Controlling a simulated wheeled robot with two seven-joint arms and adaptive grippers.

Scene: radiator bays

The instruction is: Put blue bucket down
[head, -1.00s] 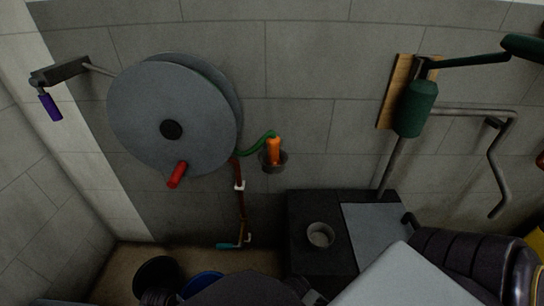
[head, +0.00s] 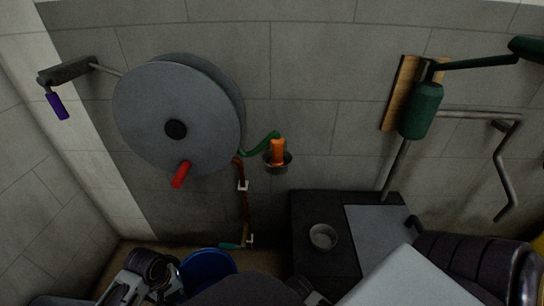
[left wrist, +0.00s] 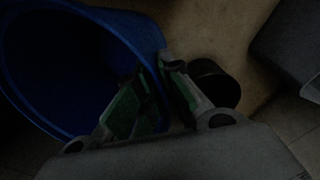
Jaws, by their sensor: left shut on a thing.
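The blue bucket (head: 208,268) shows in the head view low by the wall, partly hidden by my own body at the bottom edge. In the left wrist view the blue bucket (left wrist: 95,25) fills the upper left, its open mouth facing the camera. My left gripper (left wrist: 158,72) is shut on the bucket's rim, one finger inside and one outside. In the head view my left wrist and gripper are at the bottom left, beside the bucket. I cannot tell whether the bucket's base touches the floor. My right gripper is not clearly in view.
A dark bench (head: 318,270) with a small grey bowl (head: 323,236) is to the right. A large grey reel (head: 178,118) with a red handle hangs above. Some bare floor shows in the wrist view.

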